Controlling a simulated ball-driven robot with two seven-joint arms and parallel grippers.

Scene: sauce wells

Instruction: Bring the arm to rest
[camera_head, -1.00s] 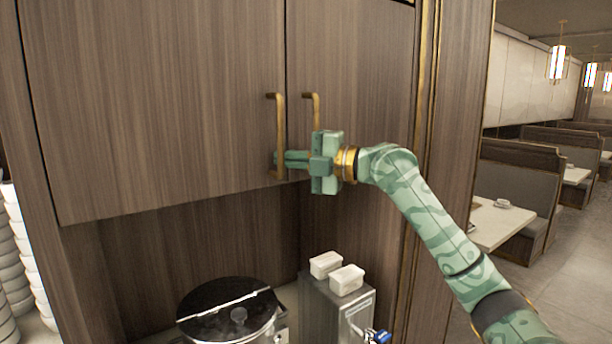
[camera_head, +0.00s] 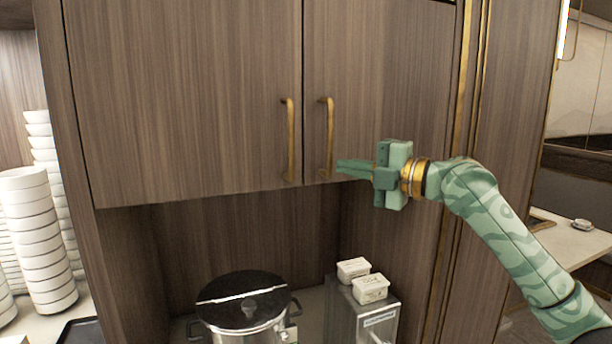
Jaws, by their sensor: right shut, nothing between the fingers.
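My right gripper (camera_head: 340,168) is shut and empty, pointing left in front of the right cabinet door (camera_head: 385,75). Its fingertips are close to the lower end of the right brass handle (camera_head: 329,135); I cannot tell whether they touch it. My green patterned right arm comes in from the lower right. The left cabinet door (camera_head: 180,95) with its own brass handle (camera_head: 290,138) is beside it. Both doors look closed. My left gripper is not in view.
Below the cabinet stand a lidded pot (camera_head: 245,305) and a metal box (camera_head: 365,315) carrying two white tubs (camera_head: 369,289). Stacks of white bowls (camera_head: 40,240) stand at the left. A table (camera_head: 565,243) is at the right, beyond the cabinet's side.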

